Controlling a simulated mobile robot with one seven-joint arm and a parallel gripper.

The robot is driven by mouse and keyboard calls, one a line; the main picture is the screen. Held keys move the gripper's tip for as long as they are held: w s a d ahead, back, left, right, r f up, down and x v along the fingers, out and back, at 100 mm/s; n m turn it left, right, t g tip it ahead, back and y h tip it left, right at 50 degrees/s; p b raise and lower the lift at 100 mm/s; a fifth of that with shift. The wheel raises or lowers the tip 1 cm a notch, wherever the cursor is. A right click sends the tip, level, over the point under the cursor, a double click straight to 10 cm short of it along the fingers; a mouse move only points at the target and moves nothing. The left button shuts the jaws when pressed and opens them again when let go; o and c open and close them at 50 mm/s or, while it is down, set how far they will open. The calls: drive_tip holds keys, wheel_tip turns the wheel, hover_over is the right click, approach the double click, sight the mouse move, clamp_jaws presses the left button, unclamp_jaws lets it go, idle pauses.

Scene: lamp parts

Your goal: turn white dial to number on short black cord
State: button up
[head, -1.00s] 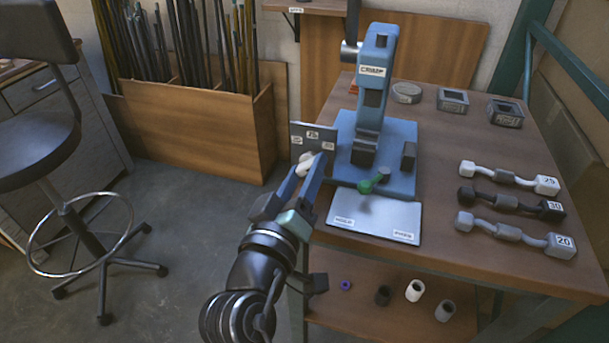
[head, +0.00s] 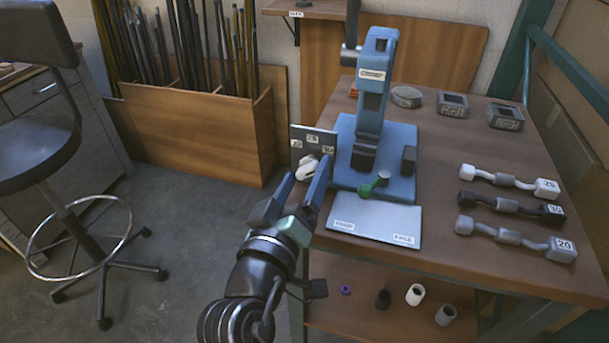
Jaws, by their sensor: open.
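The white dial (head: 306,168) sits on the front of a small grey panel (head: 322,138) at the table's left edge. The panel has small number labels at left, top and right; the top one looks like 25 and the right one like 30. My gripper (head: 304,171) is open, with its blue fingers on either side of the dial and a gap showing. The dial's pointing direction is hard to tell. The short black cord (head: 508,203) lies on the right of the table, and its end block reads 30.
A white cord (head: 510,181) marked 25 and a grey cord (head: 515,236) marked 20 lie beside the black one. A blue crimp press (head: 373,110) with a green-knobbed lever and a pale plate (head: 375,221) stand right of my gripper.

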drive_tip(key=v, duration=1.2)
drive_tip(key=shift+s, duration=0.35)
drive_tip(key=shift+a, duration=0.15)
